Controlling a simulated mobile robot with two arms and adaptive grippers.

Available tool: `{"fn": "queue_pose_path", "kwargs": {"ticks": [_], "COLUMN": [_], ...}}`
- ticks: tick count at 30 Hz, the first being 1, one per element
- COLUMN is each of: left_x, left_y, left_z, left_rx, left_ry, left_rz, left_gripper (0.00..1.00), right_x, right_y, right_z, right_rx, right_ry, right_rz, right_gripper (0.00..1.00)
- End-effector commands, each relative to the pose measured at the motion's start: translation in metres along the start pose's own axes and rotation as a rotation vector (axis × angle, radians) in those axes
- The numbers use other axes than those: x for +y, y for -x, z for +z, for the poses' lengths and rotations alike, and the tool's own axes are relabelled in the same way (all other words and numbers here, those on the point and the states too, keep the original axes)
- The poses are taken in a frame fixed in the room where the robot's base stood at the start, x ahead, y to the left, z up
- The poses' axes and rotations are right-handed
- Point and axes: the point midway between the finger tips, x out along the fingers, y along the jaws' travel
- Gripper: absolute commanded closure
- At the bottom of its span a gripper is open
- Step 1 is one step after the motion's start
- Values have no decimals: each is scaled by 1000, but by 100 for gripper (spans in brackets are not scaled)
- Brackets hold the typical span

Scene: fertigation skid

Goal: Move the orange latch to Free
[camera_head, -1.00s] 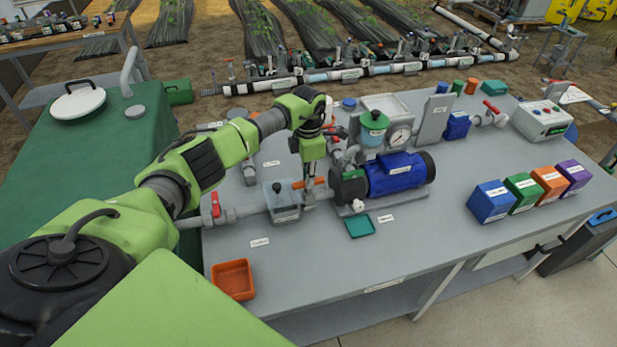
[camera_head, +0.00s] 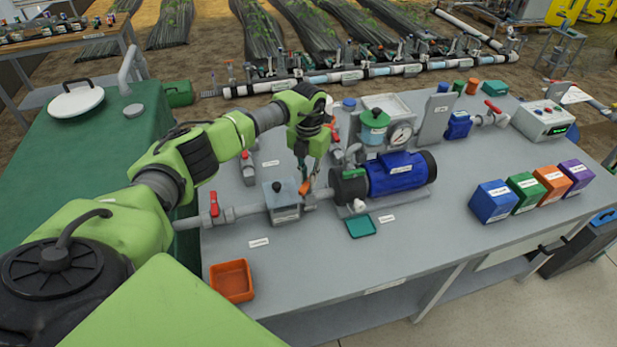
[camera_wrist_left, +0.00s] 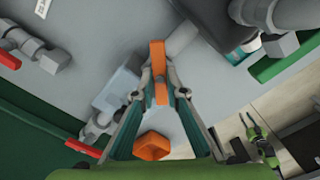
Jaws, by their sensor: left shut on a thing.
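The orange latch (camera_head: 306,187) sits on the pipe between the grey box-shaped fitting (camera_head: 283,203) and the blue pump (camera_head: 401,172). It is now tilted in the head view. My left gripper (camera_head: 308,180) comes down on it from above, with its fingers closed around it. In the left wrist view the latch (camera_wrist_left: 157,72) shows as an orange bar between the two fingertips (camera_wrist_left: 158,90). The fingers hide part of it. No label reading Free is legible.
A red-handled valve (camera_head: 215,205) stands on the pipe to the left. An orange tray (camera_head: 232,281) and a teal tray (camera_head: 361,227) lie on the grey bench. Coloured boxes (camera_head: 491,201) stand at the right. The front middle of the bench is clear.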

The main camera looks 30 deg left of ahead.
Motion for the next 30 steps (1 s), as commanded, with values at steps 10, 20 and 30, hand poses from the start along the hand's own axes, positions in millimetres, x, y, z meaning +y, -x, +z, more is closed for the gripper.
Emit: {"fn": "queue_pose_path", "kwargs": {"ticks": [10, 20, 30], "left_x": [0, 0, 0], "left_y": [1, 1, 1], "left_z": [0, 0, 0], "left_rx": [-1, -1, -1], "left_ry": [329, 599, 754], "left_rz": [0, 0, 0], "left_gripper": [100, 100, 100], "right_x": [0, 0, 0], "right_y": [2, 6, 8], "right_z": [0, -1, -1], "right_rx": [0, 0, 0], "right_ry": [0, -1, -1], "right_rz": [0, 0, 0], "right_gripper": [71, 71, 71]}}
